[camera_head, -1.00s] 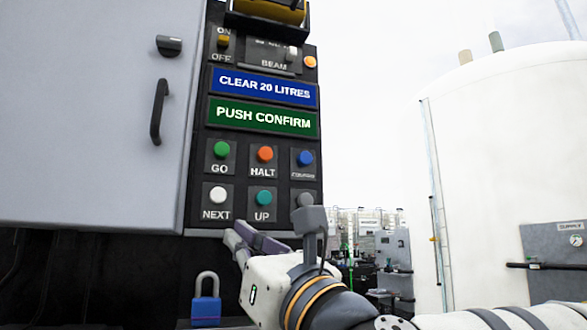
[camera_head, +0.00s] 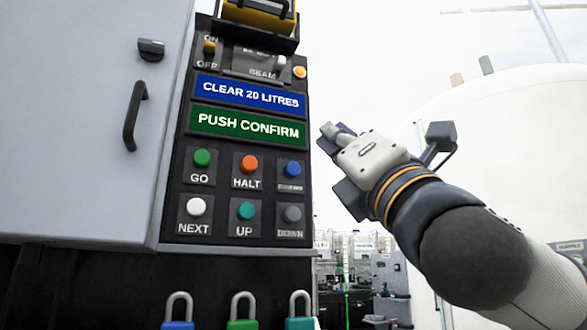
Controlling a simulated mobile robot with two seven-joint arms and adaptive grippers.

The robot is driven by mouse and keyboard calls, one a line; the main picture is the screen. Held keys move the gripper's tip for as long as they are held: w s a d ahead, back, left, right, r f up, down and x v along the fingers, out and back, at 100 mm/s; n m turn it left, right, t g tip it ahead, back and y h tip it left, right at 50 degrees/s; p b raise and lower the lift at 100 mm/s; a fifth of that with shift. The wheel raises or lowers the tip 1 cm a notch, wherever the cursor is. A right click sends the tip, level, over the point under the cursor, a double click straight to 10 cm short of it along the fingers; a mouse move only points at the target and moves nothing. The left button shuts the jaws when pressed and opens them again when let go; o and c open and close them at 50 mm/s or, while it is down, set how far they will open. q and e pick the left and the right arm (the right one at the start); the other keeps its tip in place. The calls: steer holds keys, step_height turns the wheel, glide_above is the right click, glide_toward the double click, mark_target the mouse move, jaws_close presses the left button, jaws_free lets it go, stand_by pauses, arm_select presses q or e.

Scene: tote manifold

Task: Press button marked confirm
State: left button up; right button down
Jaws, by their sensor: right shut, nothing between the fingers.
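The dark control panel (camera_head: 182,215) has a blue button (camera_head: 292,169) at the right of its upper button row. The label under it is too blurred to read with certainty, but no other button label reads confirm. A green display (camera_head: 247,126) above reads "PUSH CONFIRM". My right gripper (camera_head: 330,139) is shut and empty. It shows just right of the panel's edge, a little above and to the right of the blue button, and touches no button that I can see. My left gripper is not in view.
Other buttons are green GO (camera_head: 202,158), orange HALT (camera_head: 249,164), white NEXT (camera_head: 196,207), teal UP (camera_head: 246,211) and grey DOWN (camera_head: 292,214). A blue display (camera_head: 250,95) reads "CLEAR 20 LITRES". Padlocks, one green (camera_head: 243,325), hang below. A grey cabinet door (camera_head: 75,120) stands left.

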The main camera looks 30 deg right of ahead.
mark_target(293, 169)
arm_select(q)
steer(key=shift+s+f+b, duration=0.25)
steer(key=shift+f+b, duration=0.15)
arm_select(e)
steer(key=shift+w+d, duration=0.35)
steer(key=shift+w, duration=1.05)
steer(key=shift+w+d, duration=0.3)
steer(key=shift+w, duration=1.1)
steer(key=shift+w+d, duration=0.35)
steer(key=shift+w, duration=1.05)
steer(key=shift+w+f, duration=0.1)
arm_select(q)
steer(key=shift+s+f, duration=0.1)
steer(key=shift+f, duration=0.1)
arm_select(e)
steer(key=shift+w+d, duration=0.1)
steer(key=shift+w, duration=0.2)
